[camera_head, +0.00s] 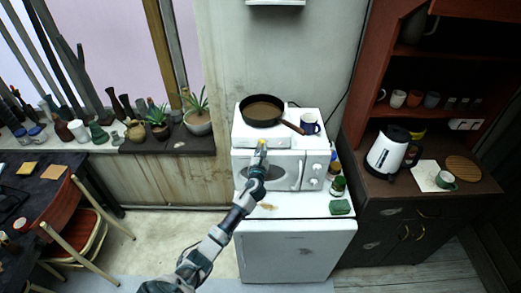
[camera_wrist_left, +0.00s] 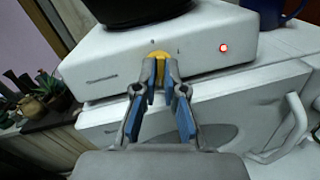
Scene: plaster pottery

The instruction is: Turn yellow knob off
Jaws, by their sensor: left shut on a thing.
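The yellow knob (camera_wrist_left: 158,57) is on the front of a white hot plate (camera_wrist_left: 100,62), seen in the left wrist view. In the head view the hot plate (camera_head: 280,131) stands on a white microwave, and the knob is a small yellow spot at my gripper's tip. My left gripper (camera_wrist_left: 160,72) is shut on the knob, with a blue-padded finger on each side. It also shows in the head view (camera_head: 262,150). A red light (camera_wrist_left: 223,48) glows on the hot plate's front, right of the knob. My right gripper is not in view.
A black pan (camera_head: 262,109) and a dark blue mug (camera_head: 310,124) stand on the hot plate. The microwave (camera_head: 314,168) sits on a white fridge (camera_head: 290,250). A kettle (camera_head: 388,150) is on the cabinet to the right. Potted plants line the left ledge.

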